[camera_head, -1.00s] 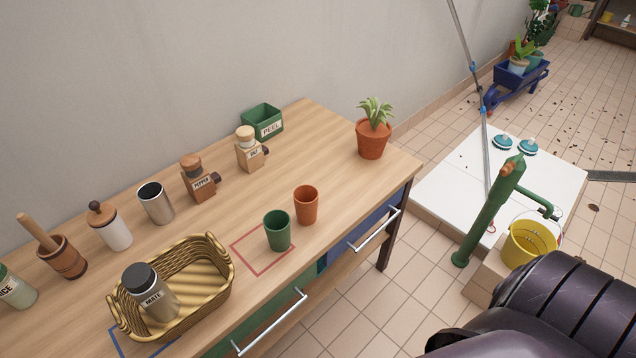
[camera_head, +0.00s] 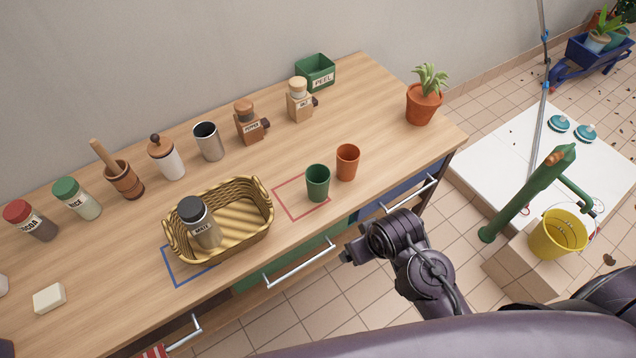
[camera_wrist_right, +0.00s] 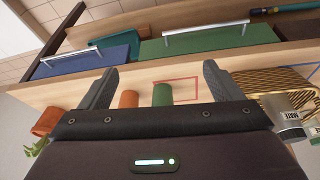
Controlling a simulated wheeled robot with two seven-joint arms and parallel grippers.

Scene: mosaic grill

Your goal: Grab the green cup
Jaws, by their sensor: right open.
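The green cup (camera_head: 317,183) stands upright on the wooden table, partly inside a red square outline (camera_head: 290,208). An orange cup (camera_head: 347,162) stands just to its right. My right gripper (camera_head: 347,256) is in front of the table's front edge, apart from the cup. In the right wrist view my right gripper (camera_wrist_right: 160,78) is open and empty. The green cup (camera_wrist_right: 162,94) and the orange cup (camera_wrist_right: 129,99) show beyond it, between the fingers in the picture. My left gripper is not in view.
A wicker basket (camera_head: 250,236) holding a bottle labelled MATE (camera_head: 207,230) stands left of the green cup. Several jars and mills line the back. A potted plant (camera_head: 423,106) stands at the right end. Drawers with metal handles (camera_head: 300,264) are below the front edge.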

